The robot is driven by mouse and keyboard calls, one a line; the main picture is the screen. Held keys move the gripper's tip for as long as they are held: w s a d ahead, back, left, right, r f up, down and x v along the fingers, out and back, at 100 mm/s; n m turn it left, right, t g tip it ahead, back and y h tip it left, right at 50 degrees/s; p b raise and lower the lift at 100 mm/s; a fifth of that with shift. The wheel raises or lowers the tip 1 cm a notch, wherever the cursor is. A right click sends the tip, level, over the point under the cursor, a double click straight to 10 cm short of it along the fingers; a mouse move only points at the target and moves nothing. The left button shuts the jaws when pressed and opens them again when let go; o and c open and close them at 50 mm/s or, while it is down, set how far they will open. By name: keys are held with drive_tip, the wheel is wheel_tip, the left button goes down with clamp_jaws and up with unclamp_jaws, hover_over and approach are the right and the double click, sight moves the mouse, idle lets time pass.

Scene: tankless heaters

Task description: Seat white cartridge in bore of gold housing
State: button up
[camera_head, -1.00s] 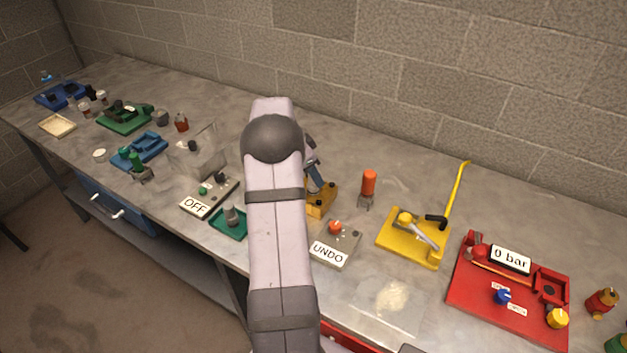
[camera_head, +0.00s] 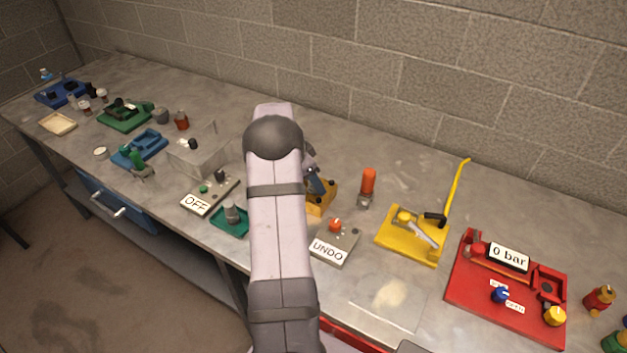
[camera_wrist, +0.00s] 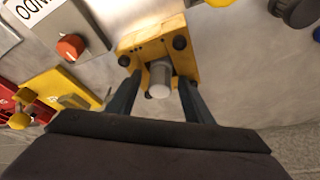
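The gold housing (camera_wrist: 152,44) is at the top centre of the wrist view, with dark round knobs on its face. In the head view the gold housing (camera_head: 322,201) shows just right of my arm, partly hidden by it. The white cartridge (camera_wrist: 160,77) stands at the housing's opening with its pale end toward the wrist camera. How deep it sits in the bore cannot be told. My gripper (camera_wrist: 159,82) has its two fingers apart on either side of the cartridge, with gaps visible between fingers and cartridge. In the head view my arm hides most of the gripper.
The UNDO box (camera_head: 335,243) with its red-orange knob stands in front of the housing. An orange-topped part (camera_head: 368,183) stands to its right, then a yellow plate (camera_head: 410,243) and a red board (camera_head: 495,310). A green tray (camera_head: 230,222) is left of my arm.

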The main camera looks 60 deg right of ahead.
drive_tip(key=shift+r, duration=0.1)
drive_tip(key=shift+r, duration=0.15)
drive_tip(key=b+v, duration=0.4)
drive_tip(key=v, duration=0.7)
drive_tip(key=shift+r, duration=0.4)
drive_tip(key=shift+w+a, duration=0.15)
drive_tip(key=shift+a, duration=0.1)
drive_tip(key=w+a+f+n+t+y, duration=0.1)
drive_tip(key=w+a+f+n, duration=0.15)
drive_tip(key=a+n, duration=0.8)
drive_tip(key=w+a+f+n+t+y, duration=0.1)
drive_tip(key=w+a+f+n, duration=0.2)
drive_tip(key=a, duration=1.4)
drive_tip(key=s+a+f+n+y, duration=0.1)
drive_tip(key=s+a+f+n, duration=0.1)
drive_tip(key=s+a+n, duration=0.3)
drive_tip(key=s+a+f+n+y, duration=0.1)
drive_tip(key=s+a+n, duration=0.4)
drive_tip(key=a, duration=0.8)
drive_tip(key=shift+s+f, duration=0.45)
drive_tip(key=shift+f, duration=0.25)
